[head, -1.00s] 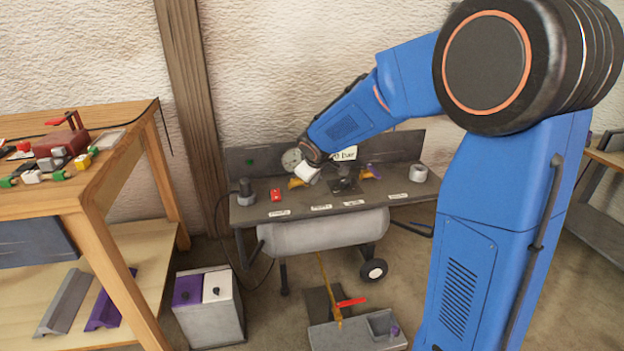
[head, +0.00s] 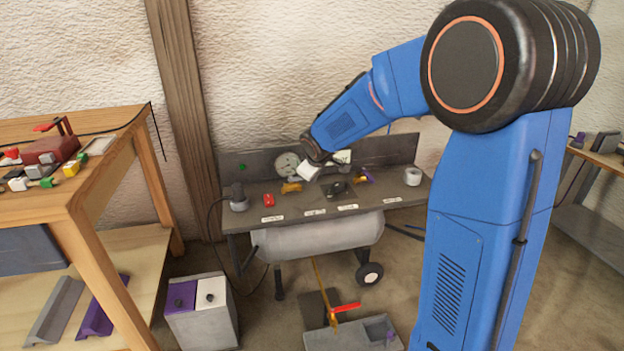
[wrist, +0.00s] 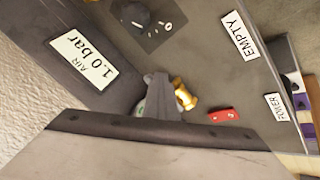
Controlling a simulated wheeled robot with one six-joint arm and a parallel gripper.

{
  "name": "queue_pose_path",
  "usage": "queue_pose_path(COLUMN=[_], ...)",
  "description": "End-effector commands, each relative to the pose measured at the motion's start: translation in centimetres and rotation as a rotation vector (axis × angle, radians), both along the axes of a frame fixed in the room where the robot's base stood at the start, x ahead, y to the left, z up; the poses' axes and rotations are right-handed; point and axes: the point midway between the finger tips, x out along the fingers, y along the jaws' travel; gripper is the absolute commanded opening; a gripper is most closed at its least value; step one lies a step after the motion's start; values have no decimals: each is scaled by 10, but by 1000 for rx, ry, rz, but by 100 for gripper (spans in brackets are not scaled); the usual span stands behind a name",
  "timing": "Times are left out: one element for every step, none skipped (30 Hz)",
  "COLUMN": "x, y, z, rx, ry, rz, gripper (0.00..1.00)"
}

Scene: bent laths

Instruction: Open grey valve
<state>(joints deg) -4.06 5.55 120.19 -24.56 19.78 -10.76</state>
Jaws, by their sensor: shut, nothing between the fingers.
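A dark grey knob (head: 335,189) sits on a plate in the middle of the bench top. In the wrist view the knob (wrist: 135,14) shows at the top, on a plate with O and I marks; I cannot tell for certain that it is the grey valve. My gripper (head: 303,178) is shut and empty, just above the bench near the brass valve. In the wrist view its grey fingers (wrist: 160,84) are together, apart from the knob, beside the brass valve (wrist: 184,95).
The grey bench (head: 385,212) carries a red switch (head: 268,200), a round gauge (head: 287,164), a grey cup (head: 412,177) and labels. A tank hangs below. A wooden table (head: 110,150) stands left. A box with purple and white lids (head: 203,315) stands on the floor.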

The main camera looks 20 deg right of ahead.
Motion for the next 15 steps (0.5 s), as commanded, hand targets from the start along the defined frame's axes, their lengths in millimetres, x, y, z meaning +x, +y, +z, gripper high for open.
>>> queue_pose_path(x=[2,2,3,3,3,4,4,4,5,5,5,5,5,5,5], y=[-1,-2,-2,-3,-3,-3,-3,-3,-4,-4,-4,-4,-4,-4,-4], z=[0,0,0,0,0,0,0,0,1,1,1,1,1,1,1], rx=[0,0,0,0,-1,-1,-1,0,-1,-1,-1,-1,-1,-1,-1], ry=[-1,-1,-1,-1,-1,-1,-1,-2,-3,-3,-3,-3,-3,-3,-4], rz=[-1,-1,-1,-1,-2,-2,-2,-1,-2,-2,-2,-2,-2,-1,-2], gripper=[0,0,0,0,0,0,0,0,0,0,0,0,0,0,0])
